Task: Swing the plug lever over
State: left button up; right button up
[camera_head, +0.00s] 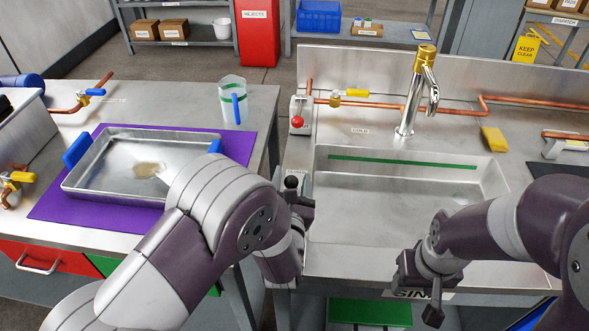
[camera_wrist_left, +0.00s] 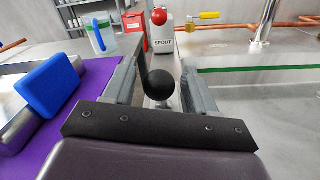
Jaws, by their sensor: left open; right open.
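The plug lever shows in the left wrist view as a black ball knob (camera_wrist_left: 164,84) on a short stem. It stands between the two grey fingers of my left gripper (camera_wrist_left: 161,88), which is open, with the fingers on either side of the knob. I cannot tell whether either finger touches it. In the head view my left gripper (camera_head: 292,183) is at the sink's left rim, partly hidden by my own arm. The sink basin (camera_head: 400,213) is empty, with a green line on its back wall. My right gripper (camera_head: 420,294) is open and empty at the sink's front edge.
A spout box with a red-knobbed lever (camera_head: 297,121) stands behind the left gripper. A chrome tap (camera_head: 408,100) and copper pipes run along the back. A metal tray (camera_head: 95,194) on a purple mat (camera_head: 235,149) and a jug (camera_head: 233,98) stand left. A yellow sponge (camera_head: 494,139) lies right.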

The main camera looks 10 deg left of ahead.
pick_arm(q)
grip_shut()
jog(key=shift+w+r+g+p, duration=0.35)
jog(key=shift+g+p, duration=0.25)
jog(key=shift+p, duration=0.2)
jog(key=shift+w+r+g+p, duration=0.25)
jog(key=shift+w+g+p, duration=0.2)
jog(key=shift+g+p, duration=0.25)
jog(key=w+g+p, duration=0.2)
jog(key=g, duration=0.1)
jog(key=shift+p, duration=0.35)
jog(key=shift+w+f+g+p, duration=0.25)
jog(key=shift+w+g+p, duration=0.2)
jog(key=shift+g, duration=0.25)
